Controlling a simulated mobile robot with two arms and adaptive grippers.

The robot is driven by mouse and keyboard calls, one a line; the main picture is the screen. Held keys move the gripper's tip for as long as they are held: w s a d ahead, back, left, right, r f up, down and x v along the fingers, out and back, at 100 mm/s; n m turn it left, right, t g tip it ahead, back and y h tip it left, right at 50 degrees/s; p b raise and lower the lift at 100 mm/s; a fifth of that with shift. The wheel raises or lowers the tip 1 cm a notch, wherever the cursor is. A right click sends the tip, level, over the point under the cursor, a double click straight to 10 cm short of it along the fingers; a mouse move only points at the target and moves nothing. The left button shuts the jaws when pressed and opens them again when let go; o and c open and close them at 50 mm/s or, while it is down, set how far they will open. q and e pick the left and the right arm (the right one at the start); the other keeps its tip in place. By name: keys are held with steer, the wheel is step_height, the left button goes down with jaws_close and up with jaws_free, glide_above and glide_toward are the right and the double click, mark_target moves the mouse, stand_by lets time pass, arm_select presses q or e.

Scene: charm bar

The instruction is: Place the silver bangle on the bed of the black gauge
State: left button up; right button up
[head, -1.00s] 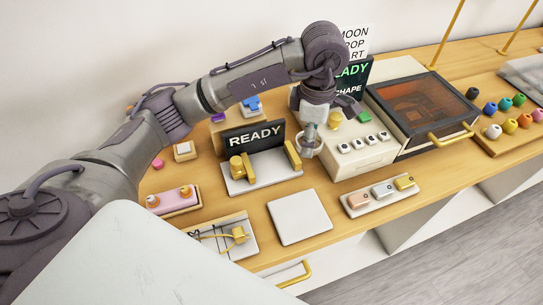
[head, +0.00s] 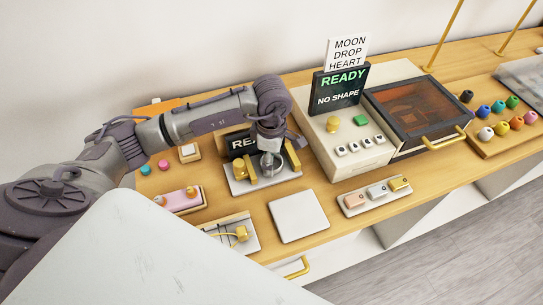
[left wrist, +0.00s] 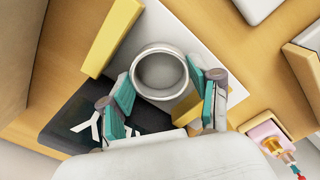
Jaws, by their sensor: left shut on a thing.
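The black gauge (head: 237,145) stands on the counter, its READY screen partly hidden behind my left arm. Its pale bed (head: 240,188) lies in front of the screen, with a yellow block at each side. My left gripper (head: 270,158) points down over the bed, between the blocks. It is shut on the silver bangle (head: 268,174). In the left wrist view the bangle (left wrist: 138,74) sits between the teal fingertips, over the pale bed (left wrist: 180,22) and beside a yellow block (left wrist: 112,38). I cannot tell whether the bangle touches the bed. My right gripper is out of view.
A white square pad (head: 298,218) lies in front of the gauge. A tray with pink, silver and gold pieces (head: 376,196) is to its right. A cream machine (head: 352,132) stands right of the gauge. A pink stand (head: 182,199) and a wire fixture (head: 228,236) are to the left.

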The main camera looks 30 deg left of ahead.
arm_select(q)
steer(key=shift+f, duration=0.15)
steer(key=o, duration=0.8)
steer(key=shift+o, duration=0.3)
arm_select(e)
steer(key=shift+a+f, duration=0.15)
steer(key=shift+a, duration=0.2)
arm_select(q)
steer(key=shift+r, duration=0.6)
step_height(320, 180, up, 11)
steer(key=b, duration=0.3)
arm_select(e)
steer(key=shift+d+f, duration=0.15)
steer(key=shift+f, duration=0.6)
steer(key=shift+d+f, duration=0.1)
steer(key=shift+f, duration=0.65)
